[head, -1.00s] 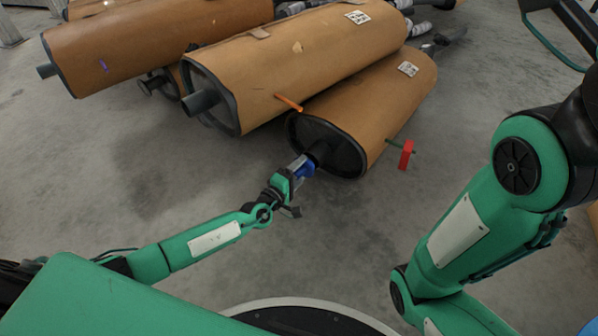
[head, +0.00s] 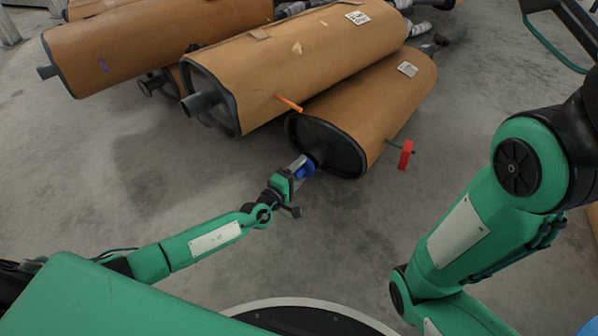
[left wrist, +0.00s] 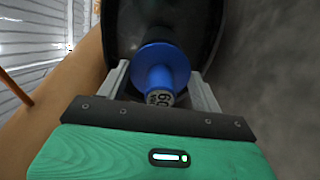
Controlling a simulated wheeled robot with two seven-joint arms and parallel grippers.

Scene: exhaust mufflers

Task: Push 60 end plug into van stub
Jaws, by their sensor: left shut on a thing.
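The blue end plug (left wrist: 160,68) is held between the fingers of my left gripper (left wrist: 164,88), its label end with "60" facing the wrist camera. In the head view the plug (head: 306,170) is a small blue patch at the fingertips of my left gripper (head: 300,168). The gripper is at the stub (head: 317,152) on the dark end face of the nearest brown muffler (head: 370,115). The plug's flange hides the stub in the left wrist view, so I cannot tell how far the plug is in. The right gripper is out of view.
A larger brown muffler (head: 300,60) with its own stub (head: 200,102) lies beside the near one, and another (head: 160,40) lies further left. An orange rod (head: 289,103) and a red tag (head: 406,154) stick out near the mufflers. The floor (head: 130,180) in front is clear.

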